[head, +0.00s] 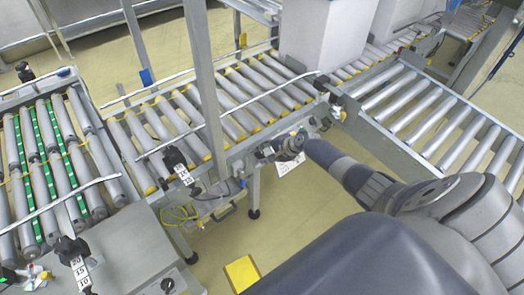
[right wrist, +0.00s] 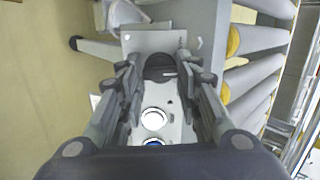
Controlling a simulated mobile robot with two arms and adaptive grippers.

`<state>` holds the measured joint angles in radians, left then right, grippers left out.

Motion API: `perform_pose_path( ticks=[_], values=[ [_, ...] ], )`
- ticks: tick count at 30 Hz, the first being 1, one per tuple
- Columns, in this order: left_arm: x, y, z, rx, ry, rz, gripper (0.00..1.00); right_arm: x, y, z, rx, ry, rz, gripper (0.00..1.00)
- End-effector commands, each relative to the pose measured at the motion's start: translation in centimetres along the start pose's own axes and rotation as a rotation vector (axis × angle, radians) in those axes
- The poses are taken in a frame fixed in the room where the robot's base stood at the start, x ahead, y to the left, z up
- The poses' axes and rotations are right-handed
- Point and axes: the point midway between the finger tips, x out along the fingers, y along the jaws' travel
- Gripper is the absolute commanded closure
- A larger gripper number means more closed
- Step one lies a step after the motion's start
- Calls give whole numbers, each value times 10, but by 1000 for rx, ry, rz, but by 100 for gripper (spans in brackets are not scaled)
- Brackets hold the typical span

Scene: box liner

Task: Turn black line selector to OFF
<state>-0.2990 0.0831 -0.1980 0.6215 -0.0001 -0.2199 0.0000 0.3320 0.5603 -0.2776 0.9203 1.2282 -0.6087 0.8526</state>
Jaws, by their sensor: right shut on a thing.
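In the right wrist view the black line selector (right wrist: 160,73) is a dark round knob with a pale mark on its right side, set on a light grey control panel (right wrist: 172,105). My right gripper (right wrist: 160,66) has its two fingers on either side of the knob and is shut on it. The fingers hide the knob's sides, and I cannot read the position labels. In the head view my right gripper (head: 292,145) reaches the panel at the conveyor's side, and the selector cannot be made out there. My left gripper is not in view.
A white round button (right wrist: 153,118) and a blue button (right wrist: 153,142) sit on the panel between my fingers. A roller conveyor (head: 200,112) runs behind the panel. Another roller conveyor (head: 430,110) is at the right. A grey post (head: 207,90) stands at the left.

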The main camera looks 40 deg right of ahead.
Motion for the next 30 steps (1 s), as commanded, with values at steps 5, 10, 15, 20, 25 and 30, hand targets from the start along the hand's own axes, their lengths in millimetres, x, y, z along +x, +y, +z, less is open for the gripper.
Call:
perform_pose_path(
  ticks=[5, 10, 15, 20, 25, 30],
  values=[
    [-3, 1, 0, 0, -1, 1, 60, 2, 7, 6, 50, -13, 5, 92],
    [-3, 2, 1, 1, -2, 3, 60, 2, 7, 7, 67, -15, 1, 92],
    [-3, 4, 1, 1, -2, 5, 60, 2, 7, 8, 68, -16, 0, 92],
    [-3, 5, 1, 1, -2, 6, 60, 2, 6, 9, 67, -15, -1, 92],
    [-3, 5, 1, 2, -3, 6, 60, 3, 3, 9, 65, -11, -1, 60],
    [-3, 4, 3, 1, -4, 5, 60, 4, 1, 9, 63, -6, -1, 60]
  ],
)
